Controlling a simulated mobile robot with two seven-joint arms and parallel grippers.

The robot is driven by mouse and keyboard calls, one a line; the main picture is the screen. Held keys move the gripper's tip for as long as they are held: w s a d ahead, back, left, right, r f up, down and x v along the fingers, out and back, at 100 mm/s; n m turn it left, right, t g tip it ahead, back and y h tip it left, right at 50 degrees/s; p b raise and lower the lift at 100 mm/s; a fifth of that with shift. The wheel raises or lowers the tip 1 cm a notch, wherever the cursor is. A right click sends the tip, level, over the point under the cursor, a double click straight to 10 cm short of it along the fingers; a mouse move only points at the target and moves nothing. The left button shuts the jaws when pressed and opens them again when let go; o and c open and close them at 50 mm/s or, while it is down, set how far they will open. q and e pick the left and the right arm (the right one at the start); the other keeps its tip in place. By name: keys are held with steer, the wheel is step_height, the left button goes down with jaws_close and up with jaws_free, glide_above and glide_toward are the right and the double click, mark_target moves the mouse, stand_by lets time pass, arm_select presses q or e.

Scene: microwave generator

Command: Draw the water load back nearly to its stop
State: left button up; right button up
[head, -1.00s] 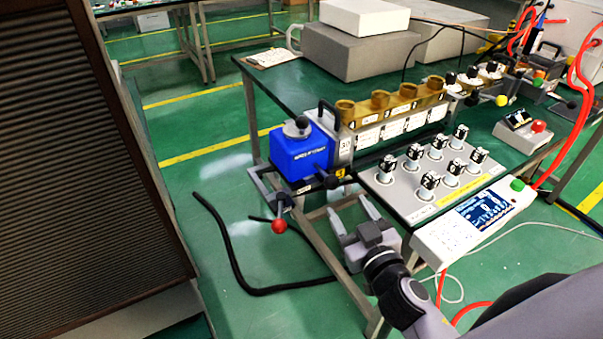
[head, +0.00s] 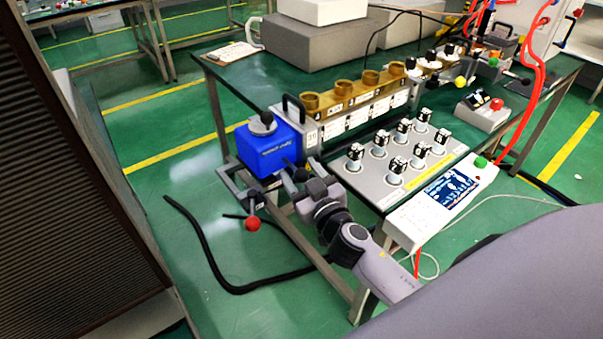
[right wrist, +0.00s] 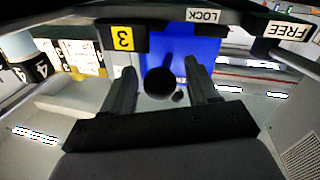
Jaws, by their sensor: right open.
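The water load appears to be the blue box (head: 268,152) at the left end of the waveguide row, with a dark round knob (head: 264,120) on top. Its blue face also shows in the right wrist view (right wrist: 202,50). My right gripper (head: 297,172) is at the box's near right side, its fingertips partly hidden in the head view. In the right wrist view the open fingers (right wrist: 161,68) stand on either side of a black round knob (right wrist: 160,84), with a gap on both sides. My left gripper is out of view.
A red-ball lever (head: 252,223) sticks out below the box. A panel of several black-topped knobs (head: 370,187) lies right of my gripper. A black hose (head: 205,255) lies on the floor.

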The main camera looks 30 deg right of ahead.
jaws_close()
arm_select(q)
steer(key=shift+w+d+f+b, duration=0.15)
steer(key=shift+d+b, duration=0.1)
steer(key=shift+b, duration=0.3)
arm_select(e)
steer(key=a, duration=0.4)
steer(key=shift+s, duration=0.3)
jaws_free()
steer(key=shift+s, duration=0.1)
